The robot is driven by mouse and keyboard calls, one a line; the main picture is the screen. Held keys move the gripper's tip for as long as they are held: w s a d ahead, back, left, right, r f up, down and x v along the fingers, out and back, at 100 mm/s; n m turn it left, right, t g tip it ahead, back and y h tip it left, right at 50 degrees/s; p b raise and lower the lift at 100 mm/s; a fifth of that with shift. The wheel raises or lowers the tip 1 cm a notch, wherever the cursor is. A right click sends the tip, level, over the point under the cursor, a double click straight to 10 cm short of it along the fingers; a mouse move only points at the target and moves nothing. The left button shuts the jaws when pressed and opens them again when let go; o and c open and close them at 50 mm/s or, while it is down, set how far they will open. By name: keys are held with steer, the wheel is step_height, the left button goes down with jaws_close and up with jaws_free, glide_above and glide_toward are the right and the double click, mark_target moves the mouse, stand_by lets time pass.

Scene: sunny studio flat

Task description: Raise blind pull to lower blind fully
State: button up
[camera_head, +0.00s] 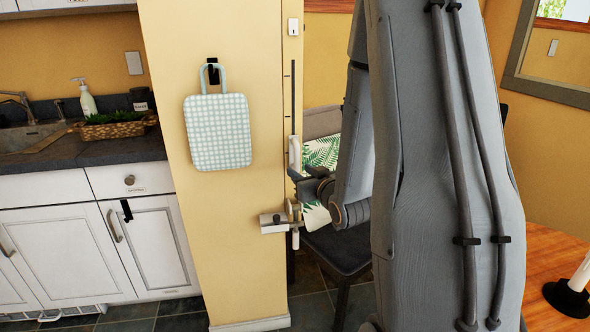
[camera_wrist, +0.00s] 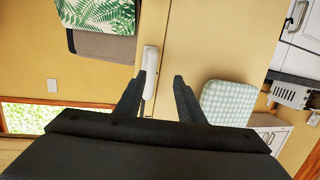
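The blind pull is a white upright handle (camera_head: 294,153) on the edge of the yellow pillar, below a thin dark vertical slot (camera_head: 293,95) with small marks beside it. In the wrist view, which is turned upside down, the white handle (camera_wrist: 150,60) shows between the fingers, close to the left one. My gripper (camera_wrist: 159,77) is open, its two dark fingers apart on either side of the handle. Whether a finger touches it I cannot tell. In the head view my wrist is beside the handle, and my arm covers much of the scene to the right.
A checked pot holder (camera_head: 219,132) hangs from a black hook on the pillar, left of the handle. A dark chair (camera_head: 340,252) with a leaf-print cushion (camera_head: 322,152) stands behind my wrist. A kitchen counter (camera_head: 90,150) is at the left. A wooden surface (camera_head: 545,270) is at the right.

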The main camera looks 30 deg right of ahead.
mark_target(298, 159)
steer(key=shift+w+d+r+t, duration=0.15)
steer(key=shift+w+d+t, duration=0.25)
steer(key=shift+w, duration=0.9)
steer(key=shift+w+d+r+t, duration=0.15)
steer(key=shift+w+d+t, duration=0.2)
steer(key=shift+w, duration=0.9)
steer(key=shift+w+d+r+t, duration=0.2)
steer(key=shift+w+d, duration=0.25)
steer(key=shift+w, duration=0.85)
jaws_close()
